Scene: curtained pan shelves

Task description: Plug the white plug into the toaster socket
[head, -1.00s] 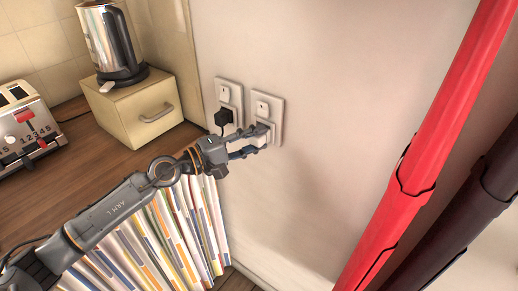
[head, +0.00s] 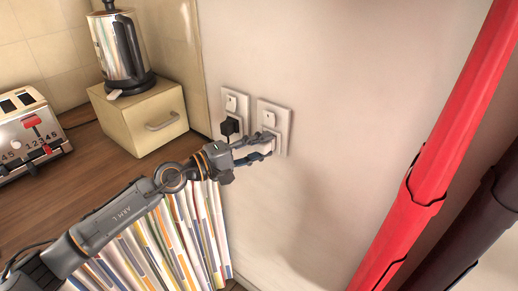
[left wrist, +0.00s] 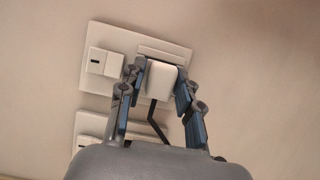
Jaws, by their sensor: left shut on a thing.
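The white plug (left wrist: 161,80) is between the fingers of my left gripper (left wrist: 158,78) in the left wrist view. It is up against the lower part of the right-hand wall socket plate (head: 283,116); I cannot tell how deep it sits. A dark cord runs down from it. In the head view my left gripper (head: 268,144) reaches the socket from the left, shut on the plug, which is mostly hidden by the fingers. The toaster (head: 22,122) stands on the counter at far left. My right gripper is not in view.
A black plug (head: 230,127) sits in the left-hand socket plate (head: 236,101). A kettle (head: 118,45) stands on a cream drawer box (head: 148,118). Several upright books (head: 165,240) stand under my arm. A long red pole-like thing (head: 435,165) crosses the right side.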

